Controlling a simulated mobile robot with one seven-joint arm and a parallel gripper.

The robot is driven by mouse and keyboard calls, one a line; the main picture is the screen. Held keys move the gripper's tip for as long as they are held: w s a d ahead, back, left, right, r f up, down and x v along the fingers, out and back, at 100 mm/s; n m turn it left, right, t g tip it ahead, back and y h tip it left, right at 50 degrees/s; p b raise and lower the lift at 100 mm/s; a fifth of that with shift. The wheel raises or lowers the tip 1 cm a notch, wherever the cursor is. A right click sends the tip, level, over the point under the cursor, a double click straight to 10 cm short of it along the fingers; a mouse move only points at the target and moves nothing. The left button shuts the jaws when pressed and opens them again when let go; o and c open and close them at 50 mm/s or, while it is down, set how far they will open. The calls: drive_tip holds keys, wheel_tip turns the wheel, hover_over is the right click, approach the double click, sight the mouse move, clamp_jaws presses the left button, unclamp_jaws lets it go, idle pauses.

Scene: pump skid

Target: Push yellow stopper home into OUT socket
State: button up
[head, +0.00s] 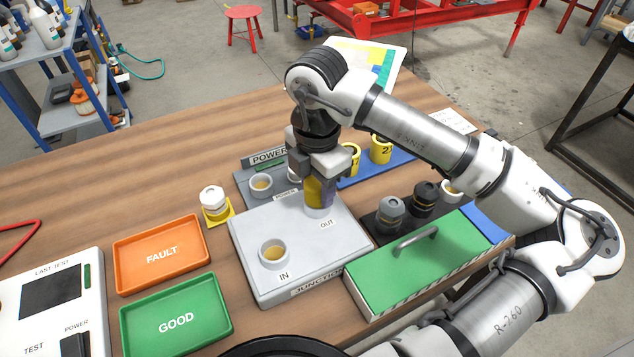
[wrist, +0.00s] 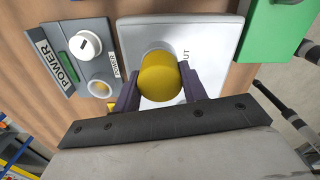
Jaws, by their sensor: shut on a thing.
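The yellow stopper (wrist: 158,79) is between the two dark fingers of my gripper (wrist: 160,86), which is shut on it. In the head view the stopper (head: 314,192) is upright at the OUT socket (head: 318,210) on the grey junction box (head: 250,235). Its lower end meets or enters the socket ring; how deep it sits cannot be told. My gripper (head: 320,187) is directly above the socket. The IN socket (head: 273,252) is at the front left of the box and holds no stopper.
An orange FAULT tray (head: 185,270) and a green GOOD tray (head: 195,325) lie left of the box. A green lidded case with a handle (head: 416,240) stands right. A white-topped stopper (head: 212,198) stands on a yellow pad. Yellow cups (head: 381,150) and dark knobs (head: 390,210) are close by.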

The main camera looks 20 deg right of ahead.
drive_tip(key=shift+f, duration=0.3)
drive_tip(key=o, duration=1.2)
wheel_tip(320, 180, up, 14)
drive_tip(key=shift+b, duration=0.85)
